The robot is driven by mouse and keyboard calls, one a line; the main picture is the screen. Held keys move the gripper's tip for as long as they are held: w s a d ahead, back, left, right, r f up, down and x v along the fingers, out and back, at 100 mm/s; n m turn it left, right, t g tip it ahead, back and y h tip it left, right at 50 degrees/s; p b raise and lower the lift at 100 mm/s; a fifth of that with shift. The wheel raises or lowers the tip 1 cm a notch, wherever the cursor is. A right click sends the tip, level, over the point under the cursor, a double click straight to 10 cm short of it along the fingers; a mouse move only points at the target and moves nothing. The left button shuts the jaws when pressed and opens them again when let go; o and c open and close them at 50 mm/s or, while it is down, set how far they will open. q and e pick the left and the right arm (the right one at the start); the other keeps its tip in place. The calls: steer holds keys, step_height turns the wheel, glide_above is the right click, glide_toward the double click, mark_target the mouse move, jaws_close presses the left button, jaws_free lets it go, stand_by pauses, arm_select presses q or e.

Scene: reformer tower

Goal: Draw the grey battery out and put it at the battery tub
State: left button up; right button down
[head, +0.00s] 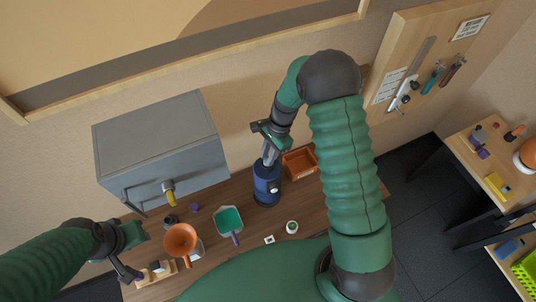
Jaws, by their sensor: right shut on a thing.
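A dark blue cylindrical tower (265,190) with a white round patch on its side stands upright on the wooden bench. My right gripper (269,157) points down at the tower's top and is shut on a light grey piece, which looks like the grey battery. The jaws hide most of it, and I cannot tell whether it is still inside the tower. An orange-brown open tub (299,163), likely the battery tub, stands just right of the tower, partly behind my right arm. My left gripper (128,274) is low at the left, beside a small wooden rack; its jaw opening is unclear.
A grey cabinet (160,145) with a yellow-handled valve stands at the left. An orange funnel (181,241), a green scoop (229,221) and a small white-rimmed jar (291,227) are on the bench. A wall tool board (425,65) and side shelves are at the right.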

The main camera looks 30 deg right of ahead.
steer(key=shift+r, duration=0.1)
stand_by(0.4)
step_height(320, 180, up, 6)
steer(key=p, duration=0.5)
steer(key=shift+r, duration=0.15)
steer(key=shift+f, duration=0.2)
